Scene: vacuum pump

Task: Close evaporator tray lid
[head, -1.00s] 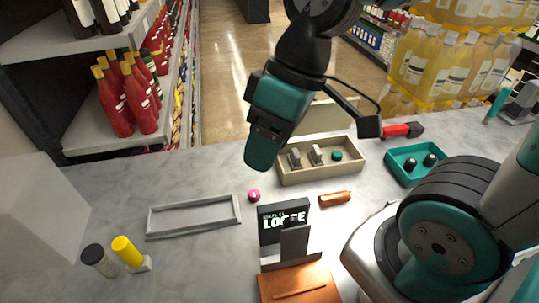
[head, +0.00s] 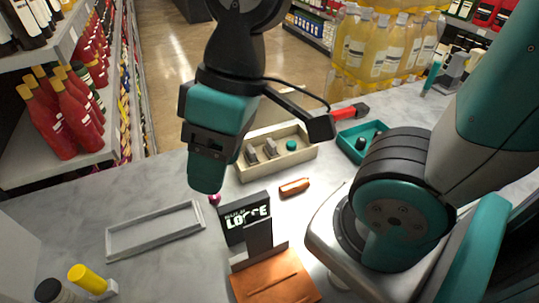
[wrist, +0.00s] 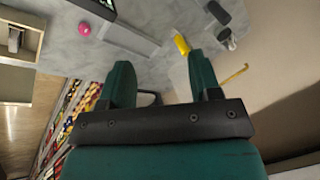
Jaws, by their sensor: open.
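The evaporator tray appears to be the beige open box (head: 277,168) on the grey counter in the head view. It holds two grey blocks (head: 259,152) and a green round knob (head: 291,145). A pale panel, probably its lid, is raised at the back edge and mostly hidden behind my arm. My gripper (head: 206,172) hangs left of the tray in the head view, not touching it. The wrist view shows both fingers of my gripper (wrist: 163,78) spread apart with nothing between them. Part of the beige box (wrist: 38,38) shows at that view's upper left.
A black sign stand (head: 248,222) with an orange-brown base (head: 275,280) stands in front. A grey frame (head: 155,232) lies at left, near a yellow-capped item (head: 84,277). A pink ball (wrist: 84,29) is near the box.

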